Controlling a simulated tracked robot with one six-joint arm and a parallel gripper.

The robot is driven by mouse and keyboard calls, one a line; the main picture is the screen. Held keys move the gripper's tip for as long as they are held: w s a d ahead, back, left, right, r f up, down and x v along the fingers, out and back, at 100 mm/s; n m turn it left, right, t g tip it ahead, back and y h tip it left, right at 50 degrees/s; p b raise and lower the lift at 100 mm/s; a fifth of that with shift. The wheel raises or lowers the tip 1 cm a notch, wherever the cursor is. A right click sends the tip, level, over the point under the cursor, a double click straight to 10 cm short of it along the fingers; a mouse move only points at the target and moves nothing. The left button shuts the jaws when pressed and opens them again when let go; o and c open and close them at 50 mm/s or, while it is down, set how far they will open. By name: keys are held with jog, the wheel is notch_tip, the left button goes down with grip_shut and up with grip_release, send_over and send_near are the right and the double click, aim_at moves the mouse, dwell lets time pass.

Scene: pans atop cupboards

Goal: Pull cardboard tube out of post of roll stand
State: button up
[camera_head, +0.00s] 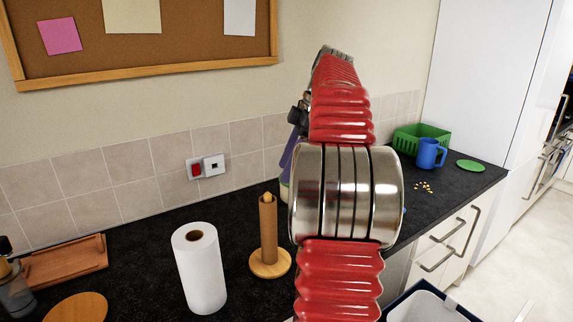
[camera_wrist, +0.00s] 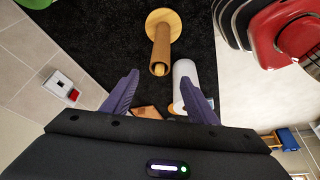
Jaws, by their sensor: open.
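The brown cardboard tube (camera_head: 268,232) stands upright around the wooden post of the roll stand, whose tip shows at the tube's top. The stand's round wooden base (camera_head: 270,264) rests on the black worktop. In the wrist view the tube (camera_wrist: 160,52) and base (camera_wrist: 163,18) appear ahead of my gripper (camera_wrist: 165,82). The gripper's two purple fingers are wide apart and empty, and the tube is apart from them. In the head view my red and silver arm hides most of the gripper.
A white paper roll (camera_head: 199,268) stands just left of the stand. A wooden board (camera_head: 66,262) and a round wooden disc (camera_head: 77,308) lie farther left. A blue mug (camera_head: 429,154) and green basket (camera_head: 414,140) stand at right. The tiled wall (camera_head: 121,161) bounds the worktop behind.

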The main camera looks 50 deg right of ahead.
aim_at(268, 206)
jog(key=shift+f, duration=0.15)
jog(key=x, duration=1.3)
jog(key=shift+a+f, duration=0.1)
jog(key=shift+f, duration=0.25)
jog(key=c, duration=1.1)
jog(key=o, duration=1.1)
jog(key=shift+r, duration=0.15)
jog(key=v, duration=1.3)
jog(key=shift+r, duration=0.3)
